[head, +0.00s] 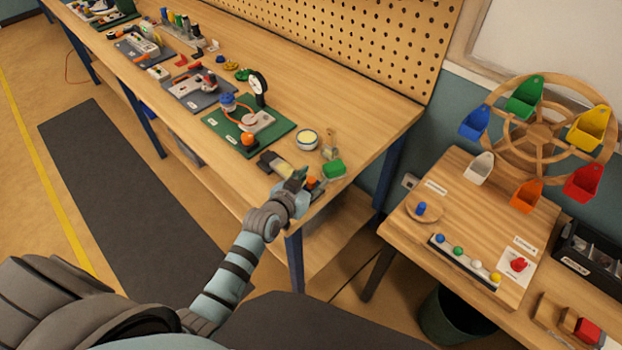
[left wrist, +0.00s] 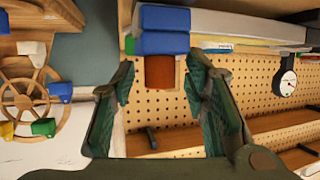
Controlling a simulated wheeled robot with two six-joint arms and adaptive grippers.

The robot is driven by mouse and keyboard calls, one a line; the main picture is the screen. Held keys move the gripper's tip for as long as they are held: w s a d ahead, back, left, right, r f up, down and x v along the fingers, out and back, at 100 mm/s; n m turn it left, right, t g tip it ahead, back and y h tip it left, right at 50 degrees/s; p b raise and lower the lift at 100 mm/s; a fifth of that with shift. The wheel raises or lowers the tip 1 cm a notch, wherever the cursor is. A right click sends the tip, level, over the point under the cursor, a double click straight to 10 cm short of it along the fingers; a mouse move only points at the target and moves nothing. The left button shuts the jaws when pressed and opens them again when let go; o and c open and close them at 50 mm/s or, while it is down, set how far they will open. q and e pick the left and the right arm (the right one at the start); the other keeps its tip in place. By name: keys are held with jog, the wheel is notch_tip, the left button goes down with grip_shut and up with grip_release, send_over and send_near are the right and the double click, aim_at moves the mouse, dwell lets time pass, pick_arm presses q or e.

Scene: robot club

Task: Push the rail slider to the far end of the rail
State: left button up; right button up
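My left gripper (head: 299,178) is at the near right end of the workbench, low over its edge. In the left wrist view its green-grey fingers (left wrist: 163,82) stand apart with a gap between them. An orange-brown block (left wrist: 160,72) shows between the fingertips, with gaps on both sides, next to blue blocks (left wrist: 162,30). An orange piece (head: 311,182) also shows beside the gripper in the head view, partly hidden by it. I take it to be the rail slider, but cannot be sure. The rail is not clearly told apart. My right gripper is not in view.
A dark and yellow item (head: 275,163), a green block (head: 333,168) and a round tin (head: 307,139) are close to the gripper. A Ferris wheel (head: 540,135) stands on the right table.

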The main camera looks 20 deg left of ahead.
pick_arm(q)
jog(key=v, duration=1.2)
